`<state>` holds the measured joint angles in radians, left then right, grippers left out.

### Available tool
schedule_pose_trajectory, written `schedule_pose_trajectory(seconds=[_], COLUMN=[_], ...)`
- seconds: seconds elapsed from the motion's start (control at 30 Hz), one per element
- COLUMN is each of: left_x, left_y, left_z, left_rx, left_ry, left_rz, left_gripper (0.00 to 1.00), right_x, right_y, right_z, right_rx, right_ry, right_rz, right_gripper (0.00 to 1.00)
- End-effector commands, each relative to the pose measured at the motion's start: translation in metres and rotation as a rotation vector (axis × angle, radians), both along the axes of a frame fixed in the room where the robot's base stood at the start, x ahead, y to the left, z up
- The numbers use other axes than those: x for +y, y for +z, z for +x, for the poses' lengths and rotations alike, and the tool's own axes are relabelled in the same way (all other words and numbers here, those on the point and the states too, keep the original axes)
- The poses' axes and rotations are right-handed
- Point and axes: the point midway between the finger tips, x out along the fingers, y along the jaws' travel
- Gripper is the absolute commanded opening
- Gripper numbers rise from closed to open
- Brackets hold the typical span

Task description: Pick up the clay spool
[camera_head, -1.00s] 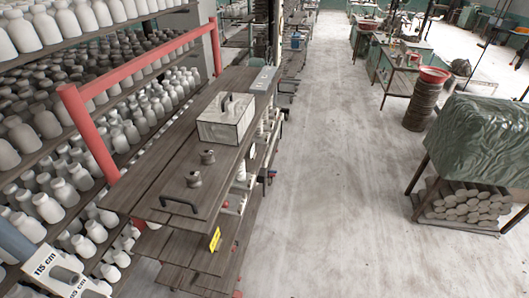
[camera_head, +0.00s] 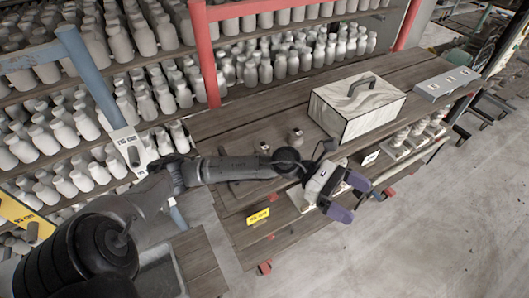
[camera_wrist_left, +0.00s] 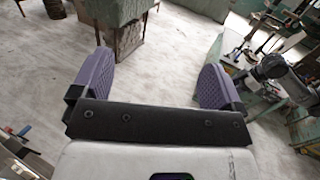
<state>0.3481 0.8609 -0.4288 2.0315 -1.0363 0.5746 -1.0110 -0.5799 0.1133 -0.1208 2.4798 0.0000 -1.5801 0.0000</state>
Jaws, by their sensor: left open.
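Two small grey-brown clay spools stand on the wooden bench top (camera_head: 230,122) in the head view. One clay spool (camera_head: 296,137) is just left of the marbled box; the other clay spool (camera_head: 264,148) is nearer and partly hidden behind my left arm. My left gripper (camera_head: 349,197) is open and empty, out beyond the bench's front edge, to the right of the spools and apart from them. In the left wrist view, its purple fingers (camera_wrist_left: 157,80) are wide apart with floor beyond and no spool between them. My right gripper is not in view.
The marbled box (camera_head: 357,103) with a dark handle stands on the bench, and a grey block (camera_head: 447,84) lies at its far right. Shelves of white bottles (camera_head: 265,70) and a red post (camera_head: 205,55) rise behind. The floor (camera_head: 430,215) at right is clear.

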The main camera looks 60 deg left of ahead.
Motion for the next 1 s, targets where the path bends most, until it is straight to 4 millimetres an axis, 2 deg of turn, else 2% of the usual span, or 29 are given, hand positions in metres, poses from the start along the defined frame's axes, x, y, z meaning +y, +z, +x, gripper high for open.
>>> schedule_pose_trajectory(seconds=[0.03,0.07,0.17,0.27,0.4,0.5,0.6,0.7,0.8,0.87,1.0], left_x=[0.015,0.025,0.07,0.128,0.209,0.256,0.29,0.312,0.322,0.326,0.326], left_y=[-0.009,-0.014,-0.03,-0.036,-0.028,-0.016,-0.003,0.005,0.004,-0.002,-0.026], left_z=[0.004,0.004,0.007,0.008,-0.001,-0.012,-0.023,-0.033,-0.038,-0.04,-0.041], left_rx=[-0.092,-0.137,-0.248,-0.289,-0.255,-0.192,-0.13,-0.08,-0.048,-0.039,-0.035], left_ry=[-0.058,-0.099,-0.225,-0.338,-0.475,-0.551,-0.604,-0.641,-0.662,-0.668,-0.674], left_rz=[0.186,0.294,0.642,0.951,1.282,1.439,1.539,1.597,1.624,1.63,1.633], left_gripper=[0.93,0.93,0.93,0.93,0.93,0.93,0.93,0.93,0.93,0.93,0.93], right_x=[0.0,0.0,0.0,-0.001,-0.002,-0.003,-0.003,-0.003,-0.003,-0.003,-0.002], right_y=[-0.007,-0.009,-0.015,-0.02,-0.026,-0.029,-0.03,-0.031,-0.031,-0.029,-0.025], right_z=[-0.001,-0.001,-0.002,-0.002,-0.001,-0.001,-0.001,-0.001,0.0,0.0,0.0], right_rx=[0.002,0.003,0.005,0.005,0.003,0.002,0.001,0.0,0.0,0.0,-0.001], right_ry=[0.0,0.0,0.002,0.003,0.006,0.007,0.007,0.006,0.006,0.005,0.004], right_rz=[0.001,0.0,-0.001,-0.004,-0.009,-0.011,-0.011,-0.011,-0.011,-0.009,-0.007], right_gripper=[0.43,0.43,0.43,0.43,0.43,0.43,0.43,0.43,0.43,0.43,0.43])
